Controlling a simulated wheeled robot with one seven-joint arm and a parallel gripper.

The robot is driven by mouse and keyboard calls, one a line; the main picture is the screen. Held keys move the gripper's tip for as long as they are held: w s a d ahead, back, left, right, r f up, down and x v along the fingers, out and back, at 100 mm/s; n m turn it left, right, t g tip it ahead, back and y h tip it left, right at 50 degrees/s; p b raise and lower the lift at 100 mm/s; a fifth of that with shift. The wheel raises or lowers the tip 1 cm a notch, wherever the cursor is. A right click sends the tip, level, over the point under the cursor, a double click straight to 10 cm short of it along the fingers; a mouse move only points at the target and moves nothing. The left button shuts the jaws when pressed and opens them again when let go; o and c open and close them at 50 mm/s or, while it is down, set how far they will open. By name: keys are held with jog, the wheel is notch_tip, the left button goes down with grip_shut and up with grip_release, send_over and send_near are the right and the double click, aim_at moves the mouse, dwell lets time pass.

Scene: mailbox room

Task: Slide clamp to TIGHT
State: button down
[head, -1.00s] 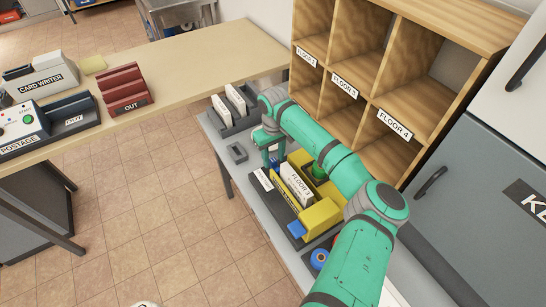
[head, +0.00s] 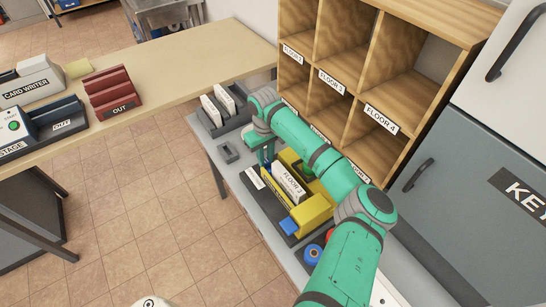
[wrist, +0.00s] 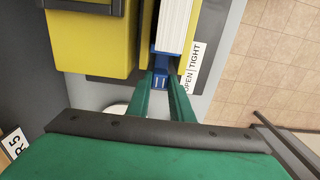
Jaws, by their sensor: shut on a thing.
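The yellow banding device (head: 318,214) stands on a dark base on the grey bench, with a white stack (head: 288,180) marked with a FLOOR label upright in it. The blue clamp (wrist: 161,79) sits at the stack's end, in the slot beside the yellow wall. A white OPEN | TIGHT label (wrist: 191,70) runs alongside; the clamp's near end is level with the OPEN part. My gripper (wrist: 161,82) is shut on the clamp, one green finger on each side. In the head view my gripper (head: 268,160) reaches down at the device's far end, and its fingertips are partly hidden.
A dark rack of white envelopes (head: 220,107) and a small grey tray (head: 228,152) stand beyond my gripper. Wooden pigeonholes (head: 345,75) rise behind the bench. A blue roll (head: 313,252) lies near my arm. The tiled floor at left is open.

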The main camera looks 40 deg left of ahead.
aim_at(266, 161)
jog(key=c, duration=1.6)
grip_release()
jog(key=shift+d, duration=0.1)
jog(key=shift+o, duration=0.2)
notch_tip(266, 161, up, 11)
